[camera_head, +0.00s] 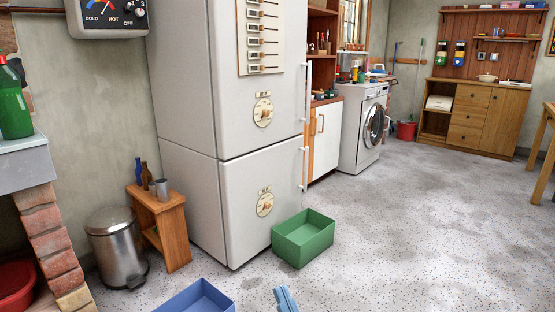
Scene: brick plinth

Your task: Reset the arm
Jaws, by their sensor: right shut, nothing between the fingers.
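My right gripper (285,299) shows only as a light blue tip at the bottom edge, right of centre. Its fingers are together and it holds nothing. It is over the speckled floor, between the blue box (200,299) at the bottom and the green box (304,238) in front of the fridge, and appears apart from both. The rest of the right arm is out of the picture. My left gripper is not in view.
A tall white fridge (228,120) stands behind the green box. A steel bin (117,250) and small wooden stand (165,232) are at left. A brick plinth (50,240) with a green bottle (14,105) stands at far left.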

